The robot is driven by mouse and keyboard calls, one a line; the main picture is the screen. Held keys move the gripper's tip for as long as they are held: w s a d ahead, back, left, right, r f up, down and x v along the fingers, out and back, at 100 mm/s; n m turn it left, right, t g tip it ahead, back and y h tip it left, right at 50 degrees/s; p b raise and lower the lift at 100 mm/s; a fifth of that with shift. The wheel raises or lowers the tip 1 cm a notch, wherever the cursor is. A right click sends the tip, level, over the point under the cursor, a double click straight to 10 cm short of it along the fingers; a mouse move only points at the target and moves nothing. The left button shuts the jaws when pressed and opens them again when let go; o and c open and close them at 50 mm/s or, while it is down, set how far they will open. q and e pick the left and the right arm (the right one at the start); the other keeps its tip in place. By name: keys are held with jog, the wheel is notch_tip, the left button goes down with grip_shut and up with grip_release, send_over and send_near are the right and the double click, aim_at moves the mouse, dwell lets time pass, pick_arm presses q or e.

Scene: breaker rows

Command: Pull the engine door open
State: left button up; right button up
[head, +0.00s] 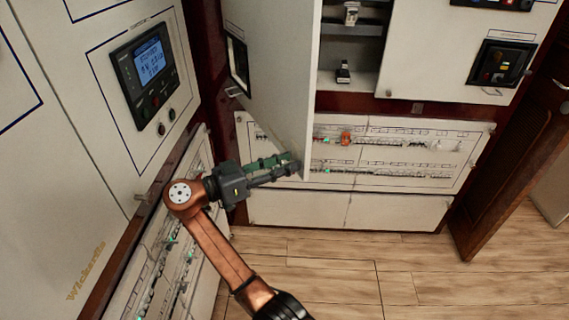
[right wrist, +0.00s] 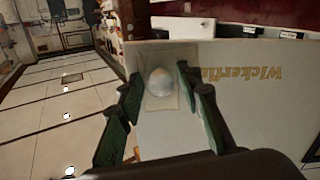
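A tall white door (head: 268,75) stands swung out from the cabinet at the centre of the head view, with shelves showing behind its right edge. I take it to be the engine door. My right gripper (head: 291,163) is at its lower edge, at the end of a copper arm. In the right wrist view the green fingers (right wrist: 163,85) are apart, and a pale round knob (right wrist: 160,82) shows between them in front of a white panel with upside-down gold lettering. I cannot tell whether the fingers touch the door. My left gripper is out of view.
A breaker panel (head: 400,152) lies low behind the door. A white cabinet with a display (head: 150,65) stands close on the left. A brown wooden door (head: 515,165) is at the right. The wood floor (head: 345,270) is clear in front.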

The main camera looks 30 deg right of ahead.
aim_at(296, 128)
jog(key=shift+a, duration=0.1)
jog(key=shift+r, duration=0.45)
notch_tip(296, 128, up, 9)
dwell(0.4)
